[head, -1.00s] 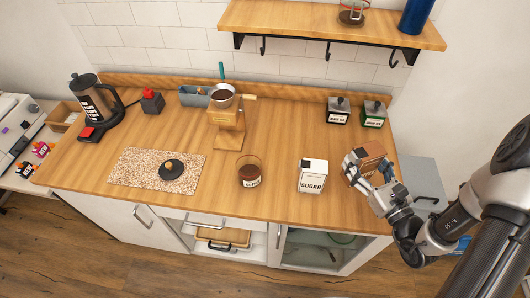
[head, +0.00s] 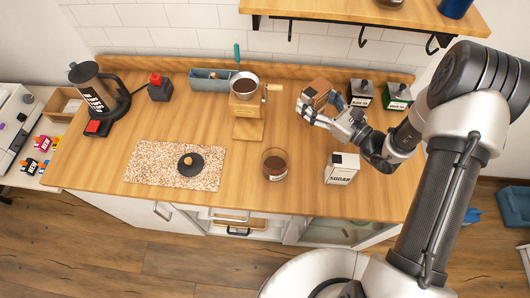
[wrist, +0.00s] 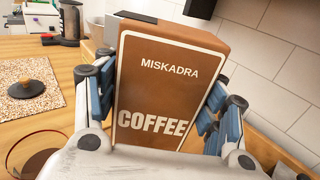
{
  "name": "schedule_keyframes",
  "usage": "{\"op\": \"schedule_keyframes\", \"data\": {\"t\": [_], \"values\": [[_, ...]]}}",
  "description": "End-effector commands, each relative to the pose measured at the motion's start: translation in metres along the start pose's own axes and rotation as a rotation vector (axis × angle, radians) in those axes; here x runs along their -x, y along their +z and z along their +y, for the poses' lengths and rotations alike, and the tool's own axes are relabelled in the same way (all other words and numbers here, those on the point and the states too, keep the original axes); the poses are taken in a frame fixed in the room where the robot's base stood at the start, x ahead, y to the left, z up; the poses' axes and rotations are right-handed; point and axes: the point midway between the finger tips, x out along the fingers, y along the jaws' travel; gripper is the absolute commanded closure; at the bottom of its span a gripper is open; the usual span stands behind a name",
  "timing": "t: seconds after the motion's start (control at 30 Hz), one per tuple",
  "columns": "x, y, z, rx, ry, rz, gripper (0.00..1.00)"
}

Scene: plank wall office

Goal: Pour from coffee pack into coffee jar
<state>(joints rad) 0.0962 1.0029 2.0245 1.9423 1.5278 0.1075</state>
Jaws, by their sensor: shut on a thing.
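My gripper (head: 322,112) is shut on the brown coffee pack (head: 318,91) and holds it over the back of the counter, right of the grinder. In the wrist view the pack (wrist: 158,92) reads "MISKADRA COFFEE" and sits between my blue-padded fingers. The glass coffee jar (head: 274,165), with dark contents and a label, stands on the counter to the left and nearer the front. Part of a round glass rim, seemingly the jar (wrist: 38,150), shows at the lower left of the wrist view. A round dark lid with a wooden knob (head: 190,163) lies on the speckled mat.
A sugar box (head: 341,170) stands right of the jar. A wooden grinder (head: 247,103) stands behind the jar. A hooked shelf (head: 370,18) hangs above.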

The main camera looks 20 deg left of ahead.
Motion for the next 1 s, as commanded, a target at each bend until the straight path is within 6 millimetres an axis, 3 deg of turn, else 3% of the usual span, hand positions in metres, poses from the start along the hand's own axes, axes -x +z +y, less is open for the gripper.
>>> {"op": "schedule_keyframes", "data": {"t": [0.03, 0.1, 0.3, 1.0], "values": [[0.000, -0.015, -0.001, 0.001, -0.001, -0.001, 0.63], [0.000, -0.024, -0.001, 0.001, -0.001, -0.001, 0.63], [0.000, -0.036, 0.000, 0.002, -0.001, -0.002, 0.63], [0.000, -0.034, 0.004, 0.090, -0.001, -0.001, 0.63]]}}
